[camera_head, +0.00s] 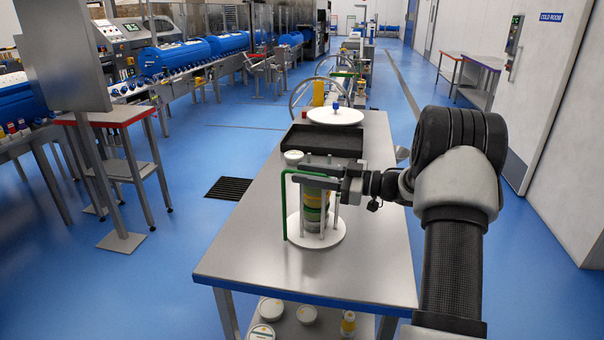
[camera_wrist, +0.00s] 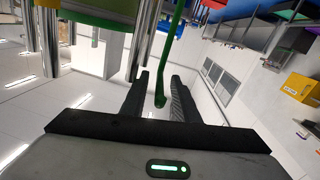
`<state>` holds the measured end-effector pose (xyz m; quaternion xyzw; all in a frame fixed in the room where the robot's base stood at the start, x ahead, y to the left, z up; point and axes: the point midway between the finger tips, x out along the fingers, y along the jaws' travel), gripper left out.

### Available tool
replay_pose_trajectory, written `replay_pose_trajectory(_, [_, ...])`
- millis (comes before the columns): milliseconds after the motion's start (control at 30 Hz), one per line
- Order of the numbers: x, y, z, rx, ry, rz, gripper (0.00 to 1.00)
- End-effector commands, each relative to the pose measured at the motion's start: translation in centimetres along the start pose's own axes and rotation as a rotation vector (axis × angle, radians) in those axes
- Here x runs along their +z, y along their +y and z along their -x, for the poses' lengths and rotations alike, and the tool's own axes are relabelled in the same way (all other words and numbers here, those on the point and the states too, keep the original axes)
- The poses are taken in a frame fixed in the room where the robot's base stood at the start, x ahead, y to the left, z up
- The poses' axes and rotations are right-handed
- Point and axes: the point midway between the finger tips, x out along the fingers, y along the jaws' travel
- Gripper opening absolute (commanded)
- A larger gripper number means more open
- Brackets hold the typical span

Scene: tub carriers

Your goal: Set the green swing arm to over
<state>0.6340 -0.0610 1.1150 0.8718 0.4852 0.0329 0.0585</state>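The green swing arm (camera_head: 286,205) rises as an upright at the left of the tub carrier and bends over near the top of the stack. The carrier has a round white base (camera_head: 338,237) and upright rods around a stack of tubs (camera_head: 312,205) with yellow and green bands. My gripper (camera_head: 318,167) reaches in from the right at the top of the carrier. In the wrist view, the green swing arm (camera_wrist: 170,50) runs down and its bent end lies between my two fingers (camera_wrist: 160,85). The fingers are apart, with gaps beside the bar.
The carrier stands on a steel table (camera_head: 240,262). A black tray (camera_head: 322,146) lies behind it, with a white tub (camera_head: 293,156) at its near left corner. A white disc (camera_head: 335,116) with a blue knob is farther back. The table's front left is clear.

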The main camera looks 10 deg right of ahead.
Motion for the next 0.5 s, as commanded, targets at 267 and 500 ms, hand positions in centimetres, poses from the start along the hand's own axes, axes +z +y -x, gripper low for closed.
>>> replay_pose_trajectory(267, [0.0, 0.1, 6.6, 0.004, -0.001, 0.0, 0.28])
replay_pose_trajectory(500, [0.1, 0.1, 12.2, 0.002, -0.001, 0.001, 0.28])
